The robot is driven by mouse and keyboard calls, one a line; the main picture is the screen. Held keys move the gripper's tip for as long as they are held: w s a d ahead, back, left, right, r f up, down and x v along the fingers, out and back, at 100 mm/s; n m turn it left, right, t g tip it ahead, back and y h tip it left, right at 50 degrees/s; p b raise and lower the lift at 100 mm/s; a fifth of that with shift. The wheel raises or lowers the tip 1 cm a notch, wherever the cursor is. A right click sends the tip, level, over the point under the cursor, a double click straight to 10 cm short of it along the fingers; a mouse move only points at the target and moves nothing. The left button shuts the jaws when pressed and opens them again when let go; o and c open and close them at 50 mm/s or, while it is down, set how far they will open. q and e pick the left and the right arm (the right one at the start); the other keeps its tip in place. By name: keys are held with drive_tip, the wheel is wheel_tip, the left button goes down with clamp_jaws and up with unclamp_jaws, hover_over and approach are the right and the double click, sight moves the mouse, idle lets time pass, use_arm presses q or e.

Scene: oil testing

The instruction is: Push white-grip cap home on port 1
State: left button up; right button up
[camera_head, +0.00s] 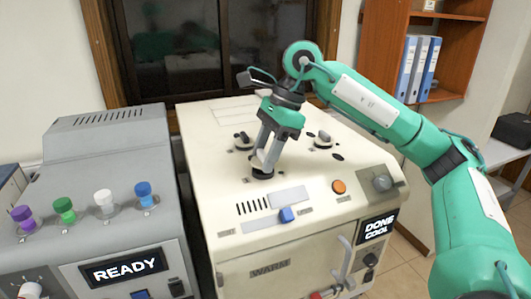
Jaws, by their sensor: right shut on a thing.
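My right gripper (265,158) points down over the front port on top of the cream machine (222,190). It is shut on the white-grip cap (261,173); the fingers hide most of its grip, and its dark round base shows just below the fingertips. The cap is at the port, but I cannot tell whether it is fully seated. Two other dark caps with greyish grips stand on the same top: one behind on the left (243,142) and one on the right (323,141). I cannot read any port number. My left gripper is not in view.
The grey machine (110,140) on the left shows "READY" and carries purple, green, white and blue knobs. A dark window stands behind.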

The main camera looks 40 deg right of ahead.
drive_tip(key=shift+f+b, duration=0.2)
drive_tip(key=shift+b, duration=0.25)
idle(1.1)
idle(0.4)
drive_tip(key=o, duration=1.5)
drive_tip(key=shift+r, duration=0.1)
drive_tip(key=shift+r+p, duration=2.35)
drive_tip(key=shift+r, duration=1.1)
